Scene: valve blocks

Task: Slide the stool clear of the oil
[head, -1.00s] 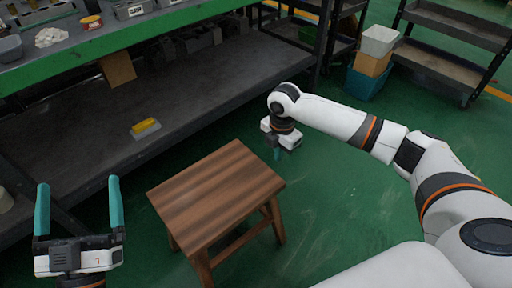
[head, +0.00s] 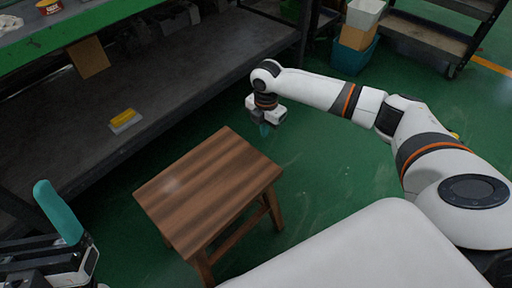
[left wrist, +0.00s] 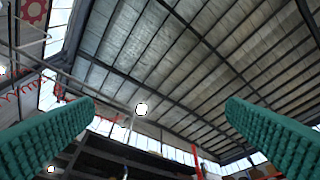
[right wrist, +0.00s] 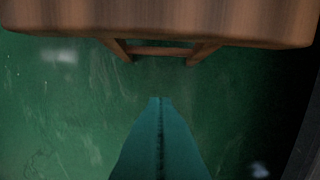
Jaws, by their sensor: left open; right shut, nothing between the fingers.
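The wooden stool (head: 207,187) stands upright on the green floor in the middle of the head view. My right gripper (head: 265,130) is shut and empty, pointing down just beyond the stool's far right side, with a gap visible between them. In the right wrist view its closed teal fingers (right wrist: 160,105) point toward the stool's legs and rung, with the seat edge (right wrist: 160,32) across the top. My left gripper is at the lower left, partly cut off; its open fingers (left wrist: 160,112) point up toward the roof. I cannot make out the oil for certain.
A dark workbench with a green edge (head: 85,35) and a low shelf (head: 170,85) runs behind the stool. A yellow brush (head: 125,120) lies on that shelf. Stacked bins (head: 355,55) and a dark rack (head: 425,35) stand at the back right. Open floor lies right of the stool.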

